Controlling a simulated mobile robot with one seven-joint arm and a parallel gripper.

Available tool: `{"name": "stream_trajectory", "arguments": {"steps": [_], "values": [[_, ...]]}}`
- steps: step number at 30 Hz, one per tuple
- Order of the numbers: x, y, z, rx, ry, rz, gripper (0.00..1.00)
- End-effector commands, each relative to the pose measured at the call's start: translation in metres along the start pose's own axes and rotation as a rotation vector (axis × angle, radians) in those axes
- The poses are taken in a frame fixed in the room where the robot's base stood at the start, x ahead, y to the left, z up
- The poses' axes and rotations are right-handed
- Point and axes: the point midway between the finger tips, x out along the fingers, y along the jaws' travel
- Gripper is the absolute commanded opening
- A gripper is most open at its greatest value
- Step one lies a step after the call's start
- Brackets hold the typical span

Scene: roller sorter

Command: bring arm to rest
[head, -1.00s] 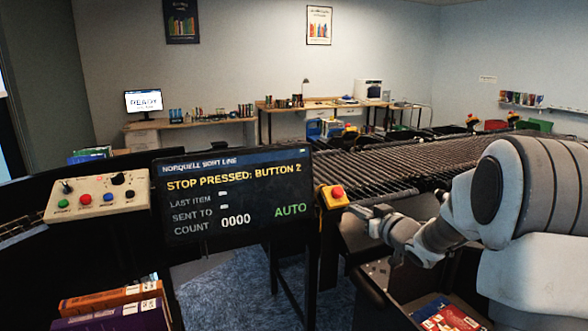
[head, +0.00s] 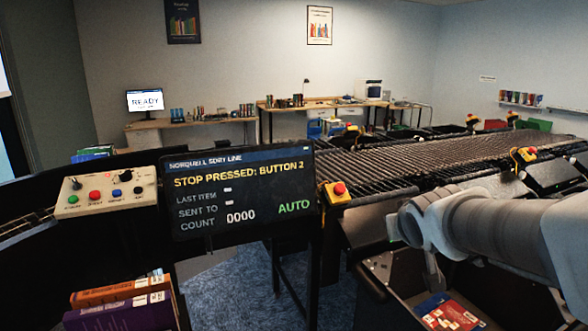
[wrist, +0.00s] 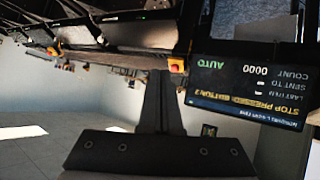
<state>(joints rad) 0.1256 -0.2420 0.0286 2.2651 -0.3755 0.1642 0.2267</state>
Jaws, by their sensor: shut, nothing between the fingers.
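My gripper (head: 433,278) is at the right of the head view, at the end of my pale arm, which reaches in from the right edge. It hangs low in front of the roller sorter (head: 430,160), apart from the stop button. In the wrist view, which is upside down, my gripper (wrist: 163,85) shows as a dark narrow shape above a dark plate. It is shut and empty. The near red stop button on its yellow box (head: 339,190) stands left of it. The black screen (head: 240,195) reads "STOP PRESSED: BUTTON 2", count 0000, AUTO.
A control box (head: 105,192) with coloured buttons stands left of the screen. Books (head: 120,305) lie at lower left. A bin with a red and blue book (head: 447,313) is below my gripper. Another stop button (head: 525,154) sits farther right. Blue carpet (head: 235,295) shows below the screen.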

Motion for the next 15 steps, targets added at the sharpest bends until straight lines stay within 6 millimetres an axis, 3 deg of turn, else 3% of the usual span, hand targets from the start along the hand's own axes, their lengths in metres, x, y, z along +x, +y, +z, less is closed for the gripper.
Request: {"name": "stream_trajectory", "arguments": {"steps": [1, 9, 15], "values": [[-0.019, -0.002, 0.012, 0.009, -0.035, 0.004, 0.0], [-0.106, -0.024, 0.102, 0.054, -0.29, -0.055, 0.0], [-0.148, -0.043, 0.15, 0.059, -0.419, -0.135, 0.0]]}}
